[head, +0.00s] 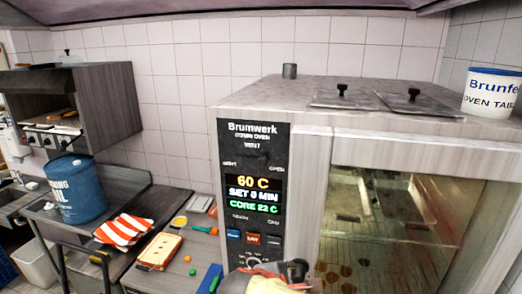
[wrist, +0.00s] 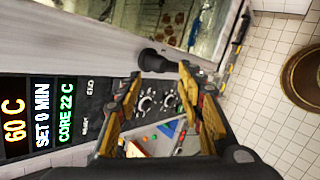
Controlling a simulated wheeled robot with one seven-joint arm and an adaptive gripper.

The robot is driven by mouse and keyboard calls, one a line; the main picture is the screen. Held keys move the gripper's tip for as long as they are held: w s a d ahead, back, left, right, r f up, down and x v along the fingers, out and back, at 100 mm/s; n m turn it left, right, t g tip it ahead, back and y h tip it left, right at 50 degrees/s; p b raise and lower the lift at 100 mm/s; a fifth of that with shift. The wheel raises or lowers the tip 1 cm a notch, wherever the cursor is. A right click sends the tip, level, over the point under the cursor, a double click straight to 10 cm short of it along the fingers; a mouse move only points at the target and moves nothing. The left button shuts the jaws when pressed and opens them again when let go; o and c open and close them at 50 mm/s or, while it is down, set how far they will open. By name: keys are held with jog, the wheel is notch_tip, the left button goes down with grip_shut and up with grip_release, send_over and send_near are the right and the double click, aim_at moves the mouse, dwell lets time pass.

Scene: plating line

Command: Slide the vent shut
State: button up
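The oven (head: 310,117) has a steel top with two flat plates, a nearer plate (head: 338,102) and a right plate (head: 420,104), each with a black knob. I cannot tell for sure which part is the vent or how far it is open. My gripper (head: 268,284) is low in front of the oven's control panel (head: 252,150), well below the top plates. In the wrist view my gripper (wrist: 163,108) is open and empty, its yellow fingers apart with panel dials (wrist: 155,101) between and beyond them.
A black cylindrical handle (wrist: 154,61) sticks out close to the fingers. The glass oven door (head: 395,225) is to the right. A white tub (head: 491,93) and a small metal cup (head: 289,71) stand on the oven. A blue drum (head: 75,190) and a striped cloth (head: 125,230) are left.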

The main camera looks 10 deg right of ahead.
jog(key=w+a+r+n+t+h+p, duration=0.1)
jog(key=w+a+r+n+t, duration=0.25)
jog(key=w+r, duration=0.2)
jog(key=w+a+r+n+t+p, duration=0.1)
jog(key=w+a+r+n+t, duration=0.1)
jog(key=w+r+n, duration=0.4)
jog(key=n+t, duration=0.4)
jog(key=n, duration=0.2)
send_near(262, 162)
jog(key=w, duration=0.1)
jog(key=shift+p+x, duration=1)
jog(key=shift+x, duration=3.1)
jog(key=shift+d, duration=0.1)
jog(key=shift+c, duration=0.6)
grip_shut()
